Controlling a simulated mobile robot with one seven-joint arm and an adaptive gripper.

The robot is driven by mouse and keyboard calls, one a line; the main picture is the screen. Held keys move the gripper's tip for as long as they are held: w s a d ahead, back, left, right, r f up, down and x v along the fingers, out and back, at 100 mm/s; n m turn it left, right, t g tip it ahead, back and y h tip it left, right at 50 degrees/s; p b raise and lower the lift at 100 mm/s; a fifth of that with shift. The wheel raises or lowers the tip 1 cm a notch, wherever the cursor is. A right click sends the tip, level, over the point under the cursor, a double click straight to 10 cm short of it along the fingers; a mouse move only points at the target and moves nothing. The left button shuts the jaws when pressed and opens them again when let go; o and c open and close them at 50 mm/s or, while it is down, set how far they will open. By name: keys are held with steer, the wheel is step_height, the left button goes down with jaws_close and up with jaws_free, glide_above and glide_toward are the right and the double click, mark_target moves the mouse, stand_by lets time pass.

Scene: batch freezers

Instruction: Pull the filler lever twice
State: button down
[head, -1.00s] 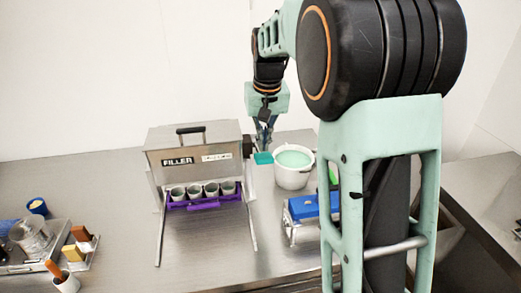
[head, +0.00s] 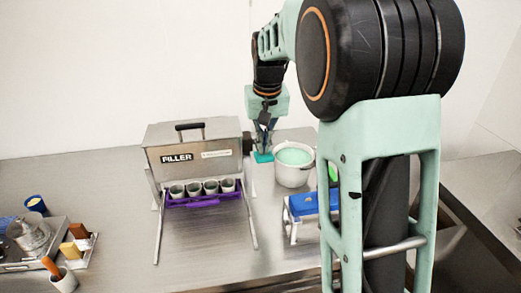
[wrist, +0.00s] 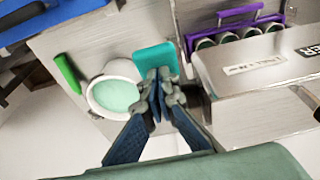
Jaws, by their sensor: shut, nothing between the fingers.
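The filler (head: 205,137) is a steel box on legs on the counter, with a black top handle and a "FILLER" label. A teal paddle, seemingly the end of its lever (head: 263,157), sticks out at its right side. In the wrist view the teal lever end (wrist: 155,58) lies just beyond the fingertips. My gripper (head: 265,146) is above the lever end, pointing down. Its fingers (wrist: 158,78) are together with nothing between them. They are at or very near the paddle's edge; contact is unclear. The purple carrier (head: 205,201) with several grey cups sits under the filler.
A white pot of mint-green mix (head: 293,168) stands close right of the lever. A blue-topped metal stand (head: 303,204) is in front of the pot, partly behind my arm. A tray with a jar (head: 30,236) and small items is at the far left. The front-middle counter is clear.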

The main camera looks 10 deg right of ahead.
step_height(320, 180, down, 7)
steer(key=b, duration=0.4)
steer(key=shift+r, duration=0.15)
stand_by(0.5)
steer(key=shift+r, duration=0.1)
steer(key=shift+r+p, duration=3.3)
steer(key=shift+r, duration=0.95)
step_height(320, 180, up, 5)
steer(key=p, duration=0.4)
